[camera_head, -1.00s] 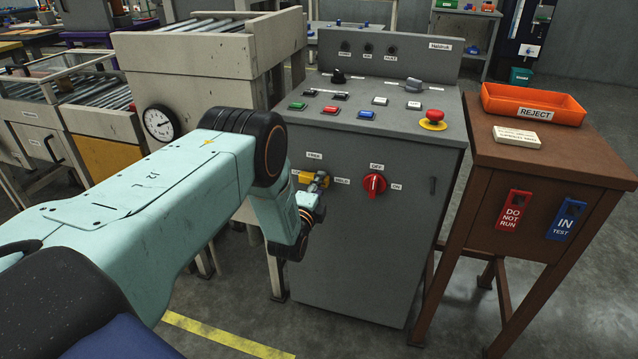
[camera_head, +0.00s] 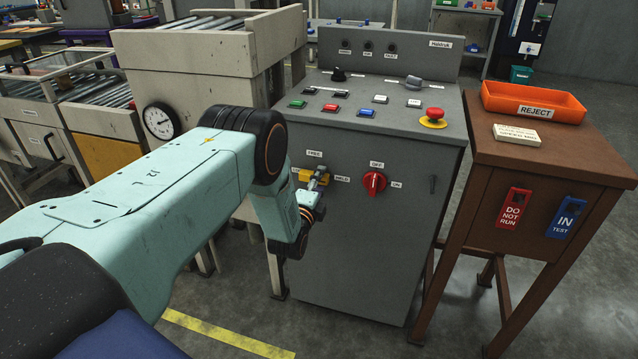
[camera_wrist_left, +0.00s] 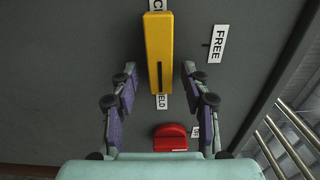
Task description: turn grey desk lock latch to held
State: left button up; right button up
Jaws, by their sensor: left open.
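The grey desk (camera_head: 385,245) stands in the middle of the head view. Its yellow lock latch (camera_head: 306,175) is on the front face, below the FREE label (camera_head: 314,154) and left of the HELD label (camera_head: 342,179). In the left wrist view the latch (camera_wrist_left: 159,40) is a long bar, its dark-lined end by the partly covered HELD label (camera_wrist_left: 162,102). FREE (camera_wrist_left: 217,43) is off to its side. My left gripper (camera_wrist_left: 159,72) is open, one finger on each side of the lined end, with gaps visible. My right gripper is not in view.
A red OFF/ON rotary switch (camera_head: 374,183) sits right of the latch. A red emergency stop (camera_head: 433,116) and several buttons are on the desk top. A brown stand (camera_head: 560,165) with an orange REJECT tray (camera_head: 533,101) is at the right. A conveyor machine (camera_head: 205,60) stands left.

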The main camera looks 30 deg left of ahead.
pick_arm(q)
jog(key=shift+s, duration=0.1)
jog(key=v, duration=1.2)
jog(key=shift+d, duration=0.1)
